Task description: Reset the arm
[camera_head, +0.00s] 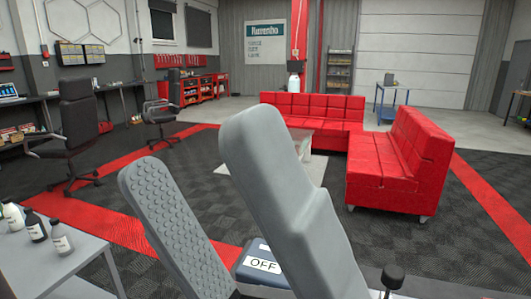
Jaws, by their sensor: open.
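My gripper (192,150) rises close in front of the camera in the lower middle of the view, its fingers pointing up and tilted to the left. The two grey fingers stand apart with a clear gap between them, and no object shows in the gap near the tips. The left finger shows a studded pad; the right finger shows a smooth face and looks larger. The lower part of the gripper is cut off by the bottom edge, and most of the arm is out of view.
A dark block with a white "OFF" label (263,265) shows low behind the fingers. A black knob (392,276) stands right of it. A grey table (75,275) with several bottles is at lower left. Red sofas (402,155) and office chairs (78,125) stand beyond on dark flooring.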

